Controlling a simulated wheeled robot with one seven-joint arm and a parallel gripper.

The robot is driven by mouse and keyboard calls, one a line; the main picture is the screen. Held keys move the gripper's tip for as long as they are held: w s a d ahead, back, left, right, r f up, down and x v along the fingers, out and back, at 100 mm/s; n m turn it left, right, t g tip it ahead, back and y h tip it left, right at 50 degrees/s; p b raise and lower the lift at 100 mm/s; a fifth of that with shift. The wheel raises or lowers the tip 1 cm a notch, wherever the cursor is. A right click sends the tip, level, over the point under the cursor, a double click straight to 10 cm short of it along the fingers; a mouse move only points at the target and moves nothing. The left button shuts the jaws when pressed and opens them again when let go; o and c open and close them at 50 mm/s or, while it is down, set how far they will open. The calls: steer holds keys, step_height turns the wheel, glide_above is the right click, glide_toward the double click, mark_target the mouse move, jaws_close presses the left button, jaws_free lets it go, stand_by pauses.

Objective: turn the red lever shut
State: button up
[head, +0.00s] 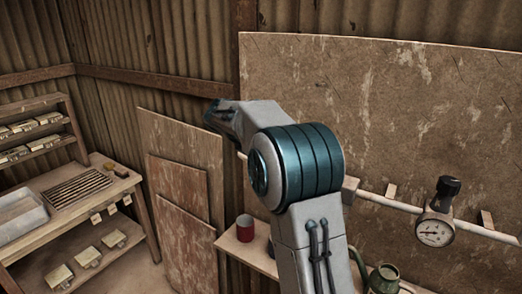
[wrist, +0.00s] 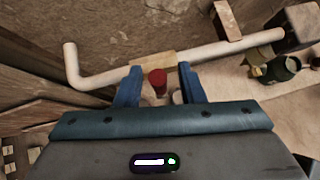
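The red lever (wrist: 157,80) shows in the wrist view as a short red end in front of a pale pipe (wrist: 105,77). My gripper (wrist: 158,84) has its two blue fingers apart, one on each side of the red end. Gaps show between the red and both fingers, so the gripper is open. The lower part of the lever is hidden by the gripper body, and its exact angle is unclear. In the head view my arm covers the lever, and my gripper is hidden behind the arm.
A red mug (head: 245,228) stands on a narrow shelf (head: 262,262) below the pipe. A gauge (head: 436,231) with a black knob sits on the pipe at the right. A green can (head: 384,279) is below. Boards (head: 187,213) lean at the left beside a wooden bench (head: 95,207).

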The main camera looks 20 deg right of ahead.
steer(key=shift+a+r, duration=0.1)
steer(key=shift+a, duration=0.05)
steer(key=b+v, duration=0.2)
steer(key=v, duration=1.1)
steer(key=shift+s+a+r, duration=0.15)
steer(key=shift+a+r, duration=0.05)
steer(key=s+f+m+y+b, duration=0.1)
steer(key=s+f+m+y, duration=0.1)
steer(key=s+f+m, duration=0.5)
steer(key=s+a+f+m+y+b, duration=0.1)
steer(key=s+f+m+y+b, duration=0.1)
steer(key=s+f+m, duration=0.6)
steer(key=s+f+m+y+b, duration=0.1)
steer(key=s+f+m+y, duration=0.3)
steer(key=s, duration=1.3)
step_height(320, 180, down, 4)
steer(key=m, duration=0.4)
steer(key=shift+s+a+f+m, duration=0.2)
steer(key=shift+s+m, duration=0.1)
steer(key=shift+s, duration=0.1)
